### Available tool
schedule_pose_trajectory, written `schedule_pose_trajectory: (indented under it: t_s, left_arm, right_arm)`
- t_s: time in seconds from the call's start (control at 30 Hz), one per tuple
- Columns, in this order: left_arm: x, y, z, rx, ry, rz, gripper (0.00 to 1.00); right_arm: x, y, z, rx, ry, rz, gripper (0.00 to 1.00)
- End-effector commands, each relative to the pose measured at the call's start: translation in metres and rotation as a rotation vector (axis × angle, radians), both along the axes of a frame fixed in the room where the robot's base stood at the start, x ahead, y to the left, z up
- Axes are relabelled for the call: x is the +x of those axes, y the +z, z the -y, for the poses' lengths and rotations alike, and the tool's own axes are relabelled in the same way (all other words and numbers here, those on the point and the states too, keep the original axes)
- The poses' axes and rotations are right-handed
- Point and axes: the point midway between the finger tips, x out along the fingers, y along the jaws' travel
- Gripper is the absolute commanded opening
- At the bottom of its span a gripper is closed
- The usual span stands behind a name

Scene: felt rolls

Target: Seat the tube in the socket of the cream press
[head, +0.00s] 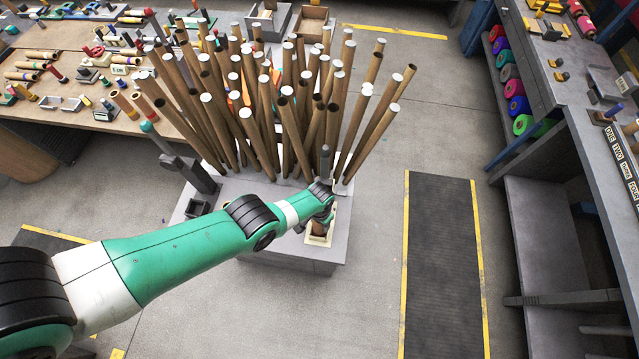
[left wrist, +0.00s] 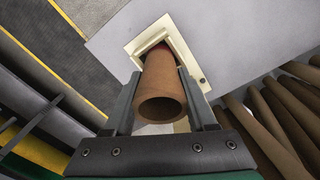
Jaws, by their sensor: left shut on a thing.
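The tube (left wrist: 161,92) is short, brown and hollow, with its open mouth towards the left wrist camera. My left gripper (head: 322,213) is shut on it, with one finger on each side in the left wrist view. The cream press (left wrist: 141,42) is a rectangular cream frame on a grey top; it also shows in the head view (head: 313,240), partly under my gripper. The tube's far end lies within the frame's outline at the opening. How deep it sits in the socket is hidden. My right gripper is not in view.
Many tall brown rolls (head: 290,125) with pale ends stand close behind the press on the grey stand (head: 235,190). A dark grey block (head: 197,172) is to the left. A wooden bench (head: 60,90) with small parts is at the back left.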

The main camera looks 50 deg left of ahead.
Motion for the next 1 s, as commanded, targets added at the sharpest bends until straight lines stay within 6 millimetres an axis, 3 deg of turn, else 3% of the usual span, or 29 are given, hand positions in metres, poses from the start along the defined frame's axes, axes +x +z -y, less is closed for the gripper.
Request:
schedule_pose_trajectory:
  t_s: [0.2, 0.23, 0.4, 0.83, 1.0]
  left_arm:
    - [0.0, -0.001, 0.0, 0.0, 0.0, 0.0, 0.0]
    - [0.0, -0.001, 0.0, 0.0, 0.0, 0.0, 0.58]
    - [0.0, -0.001, 0.0, 0.0, 0.0, 0.0, 0.89]
    - [0.0, -0.001, 0.0, 0.0, 0.0, 0.0, 0.91]
    - [0.0, 0.013, 0.0, 0.0, 0.001, 0.0, 0.91]
  right_arm:
    - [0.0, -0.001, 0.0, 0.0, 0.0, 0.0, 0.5]
    - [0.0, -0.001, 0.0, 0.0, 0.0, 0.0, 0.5]
    - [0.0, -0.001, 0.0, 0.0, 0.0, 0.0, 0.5]
    - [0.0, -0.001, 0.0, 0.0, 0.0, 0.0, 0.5]
    - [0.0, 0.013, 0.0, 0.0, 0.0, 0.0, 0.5]
